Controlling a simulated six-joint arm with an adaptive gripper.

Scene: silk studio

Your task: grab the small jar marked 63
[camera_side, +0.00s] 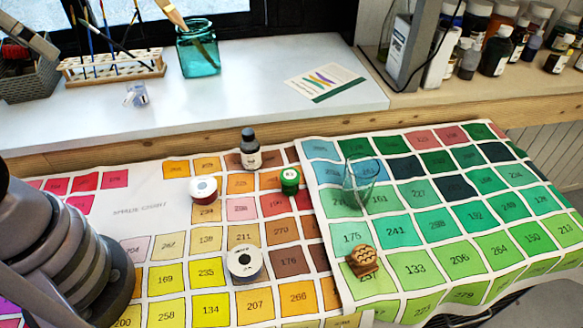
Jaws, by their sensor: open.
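Several small containers stand on the colour-chart cloths. A jar with a wide white lid and a dark centre (245,266) is at the lower middle. A white-topped jar with a red side (203,190) stands further back to the left. A small green jar (290,181) stands to its right. I cannot read the marks on these jars, so I cannot tell which one is marked 63. Part of my grey and black arm shows at the lower left. My gripper is outside the picture.
A dark bottle (250,150) stands behind the jars. A clear glass (358,184) and a carved brown block (363,261) stand on the green chart (437,258). A teal glass jar with a brush (198,50) and a brush rack (112,68) stand on the white sill.

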